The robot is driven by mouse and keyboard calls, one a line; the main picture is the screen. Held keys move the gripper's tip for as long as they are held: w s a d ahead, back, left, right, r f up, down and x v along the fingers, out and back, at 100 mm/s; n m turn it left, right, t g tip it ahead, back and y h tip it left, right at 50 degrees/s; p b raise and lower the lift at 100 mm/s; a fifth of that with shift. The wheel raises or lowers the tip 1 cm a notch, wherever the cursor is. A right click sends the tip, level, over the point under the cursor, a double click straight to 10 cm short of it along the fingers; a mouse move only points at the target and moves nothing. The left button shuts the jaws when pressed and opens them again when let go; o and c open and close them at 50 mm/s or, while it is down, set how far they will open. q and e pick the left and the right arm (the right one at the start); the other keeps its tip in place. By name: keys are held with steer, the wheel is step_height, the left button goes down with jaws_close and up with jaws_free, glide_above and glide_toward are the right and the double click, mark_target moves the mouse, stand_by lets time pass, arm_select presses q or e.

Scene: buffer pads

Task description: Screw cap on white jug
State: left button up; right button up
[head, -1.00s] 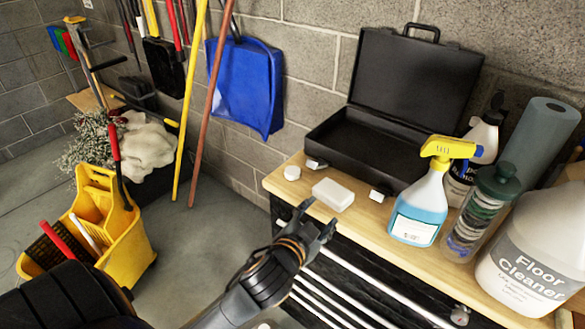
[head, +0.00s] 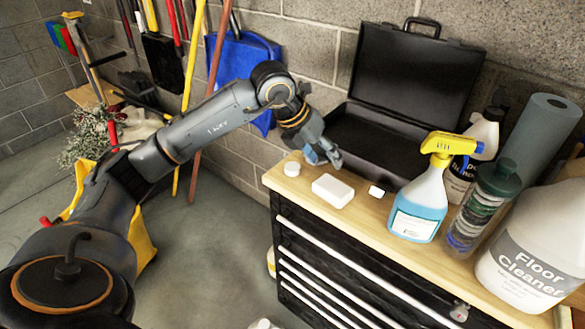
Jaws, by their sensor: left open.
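The white jug (head: 530,255), labelled Floor Cleaner, stands at the right end of the wooden bench top; its upper right part runs out of the picture. A small round white piece that looks like a cap (head: 292,169) lies at the bench's left end. A smaller white piece (head: 376,191) lies in front of the black case; I cannot tell whether it is a cap. My left gripper (head: 323,155) is open, pointing down at the case's front left corner, just right of the round piece. Its fingers hide what is under them. My right gripper is out of view.
A white block (head: 333,191) lies near the front edge of the bench top (head: 362,222). The open black case (head: 372,145) stands behind.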

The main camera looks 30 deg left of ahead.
arm_select(q)
steer(key=a+r+n+y, duration=0.2)
steer(key=a+y, duration=0.2)
steer(key=a, duration=0.5)
steer(key=shift+s+a+r, duration=0.25)
steer(key=shift+s+a, duration=0.1)
steer(key=shift+a, duration=0.05)
steer(key=shift+g, duration=0.3)
steer(key=p, duration=0.2)
glide_above(293, 167)
steer(key=s, duration=0.2)
steer(key=f, duration=0.8)
steer(key=shift+d, duration=0.2)
steer(key=shift+s, duration=0.1)
steer(key=shift+f, duration=0.2)
steer(key=p+x, duration=0.2)
steer(key=x, duration=0.2)
steer(key=shift+a+f, duration=0.1)
steer(key=shift+f, duration=0.35)
